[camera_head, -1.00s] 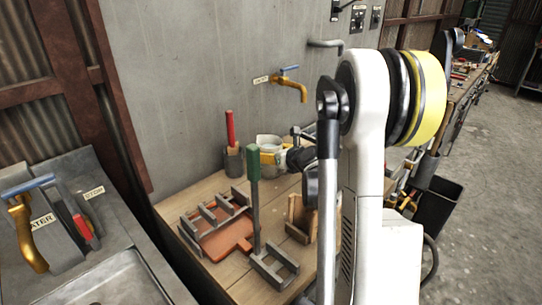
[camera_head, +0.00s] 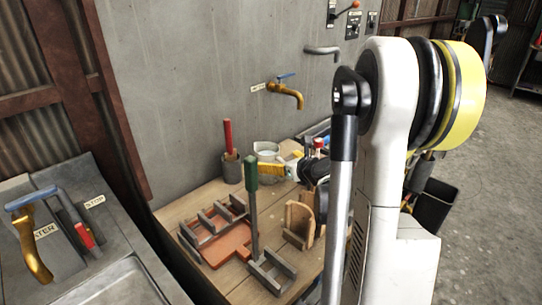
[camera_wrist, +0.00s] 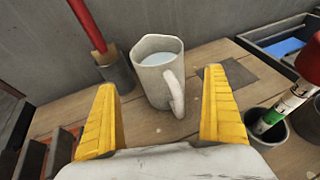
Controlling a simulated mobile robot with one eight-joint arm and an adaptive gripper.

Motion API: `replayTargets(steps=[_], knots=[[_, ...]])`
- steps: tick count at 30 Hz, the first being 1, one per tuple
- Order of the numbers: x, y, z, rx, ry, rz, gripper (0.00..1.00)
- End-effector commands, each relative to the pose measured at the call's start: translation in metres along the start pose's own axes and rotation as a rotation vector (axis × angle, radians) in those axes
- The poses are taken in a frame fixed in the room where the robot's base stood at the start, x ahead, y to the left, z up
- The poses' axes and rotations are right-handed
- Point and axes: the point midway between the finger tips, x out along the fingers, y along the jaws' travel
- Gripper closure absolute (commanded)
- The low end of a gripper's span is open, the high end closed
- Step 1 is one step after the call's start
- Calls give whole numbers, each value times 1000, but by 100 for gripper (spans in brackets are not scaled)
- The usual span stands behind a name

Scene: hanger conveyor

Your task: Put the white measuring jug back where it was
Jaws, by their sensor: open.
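The white measuring jug (camera_wrist: 158,75) stands upright on the wooden bench, with pale liquid or a pale bottom showing inside and its handle toward me. In the head view the jug (camera_head: 267,147) is near the wall, partly behind my gripper (camera_head: 283,166). In the wrist view my gripper (camera_wrist: 160,82) is open, its yellow fingers apart on the left and right of the jug's near side. I see no finger touching it. A dark square patch (camera_wrist: 238,74) lies on the bench just right of the jug.
A dark pot with a red-handled tool (camera_head: 230,165) stands close left of the jug. A pot with a red-topped striped stick (camera_wrist: 268,123) is at right, and a dark tray (camera_wrist: 285,42) behind it. A green-handled tool (camera_head: 252,175) rises from the bench front.

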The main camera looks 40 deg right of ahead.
Motion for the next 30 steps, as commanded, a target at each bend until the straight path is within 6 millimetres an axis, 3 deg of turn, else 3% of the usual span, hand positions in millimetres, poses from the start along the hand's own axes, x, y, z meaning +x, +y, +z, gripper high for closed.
replayTargets(steps=[3,9,30], knots=[[-26,-1,2,1,0,-2,0],[-46,0,0,0,0,-1,0],[-48,0,0,0,0,0,0]])
